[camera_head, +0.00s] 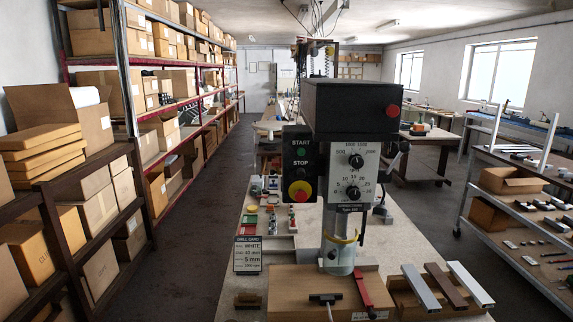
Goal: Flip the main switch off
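A drill machine with a dark grey head (352,108) stands upright on the workbench in the middle of the view. A black control box (290,170) is on the left side of its head, with START and STOP labels and a green button (301,152). Low on this box is a red knob on a yellow disc (300,191), which looks like the main switch. Its on or off position is too small to read. Neither of my grippers shows in this view.
Two black dials (355,160) sit on the drill's front panel. A drill card (248,255) stands left of the column. A wooden box with several profiles (440,290) is at the front right. Shelves of cardboard boxes (95,190) line the left, with clear aisle floor (190,215) beside them.

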